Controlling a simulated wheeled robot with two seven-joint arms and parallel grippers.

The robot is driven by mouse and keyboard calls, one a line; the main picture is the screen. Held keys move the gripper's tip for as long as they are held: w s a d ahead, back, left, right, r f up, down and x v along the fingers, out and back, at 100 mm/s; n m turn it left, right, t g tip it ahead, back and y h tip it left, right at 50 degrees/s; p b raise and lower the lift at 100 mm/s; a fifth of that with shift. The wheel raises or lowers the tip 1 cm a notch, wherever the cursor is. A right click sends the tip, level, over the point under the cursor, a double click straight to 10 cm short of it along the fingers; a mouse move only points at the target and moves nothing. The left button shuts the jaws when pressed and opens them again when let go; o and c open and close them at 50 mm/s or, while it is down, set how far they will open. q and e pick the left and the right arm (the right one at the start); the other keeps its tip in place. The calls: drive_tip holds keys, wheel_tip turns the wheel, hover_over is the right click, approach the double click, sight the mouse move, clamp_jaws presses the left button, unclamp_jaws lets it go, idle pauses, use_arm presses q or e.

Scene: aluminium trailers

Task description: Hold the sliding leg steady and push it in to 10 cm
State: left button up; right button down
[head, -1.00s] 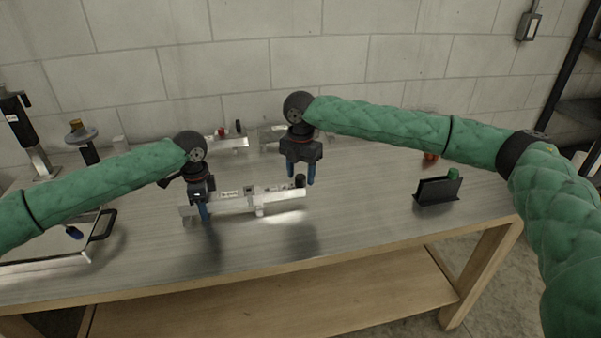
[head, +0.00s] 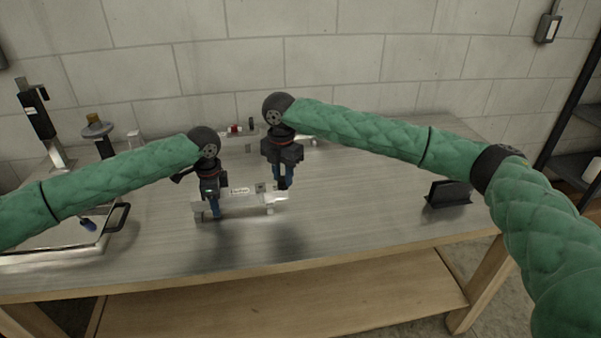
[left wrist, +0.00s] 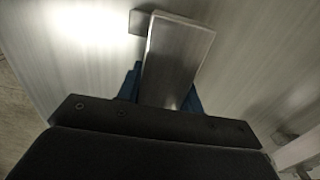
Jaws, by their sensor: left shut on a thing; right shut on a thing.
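The aluminium body (head: 238,205) lies along the table with a pale scale label on its top. The sliding leg (head: 279,197) sticks out of its right end, with a dark knob (head: 286,184) on top. My left gripper (head: 214,208) is shut on the body near its left end. In the left wrist view the bright metal bar (left wrist: 175,60) sits between its blue fingers. My right gripper (head: 281,182) is shut on the knob at the right end, which its fingers partly hide. The scale reading is too small to make out.
A black upright holder (head: 448,194) stands at the right of the table. A silver tray with a black handle (head: 118,217) lies at the left. Other metal parts and a black stand (head: 40,115) are at the back. The table front is clear.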

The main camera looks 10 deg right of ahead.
use_arm(q)
drive_tip(key=shift+d, duration=0.1)
use_arm(e)
drive_tip(key=shift+a, duration=1.05)
drive_tip(key=shift+s, duration=0.1)
drive_tip(key=c, duration=1.1)
unclamp_jaws()
drive_tip(key=shift+a, duration=0.1)
drive_tip(key=shift+r, duration=0.25)
wheel_tip(320, 180, up, 12)
drive_tip(key=shift+f, duration=0.2)
use_arm(q)
drive_tip(key=o, duration=1.3)
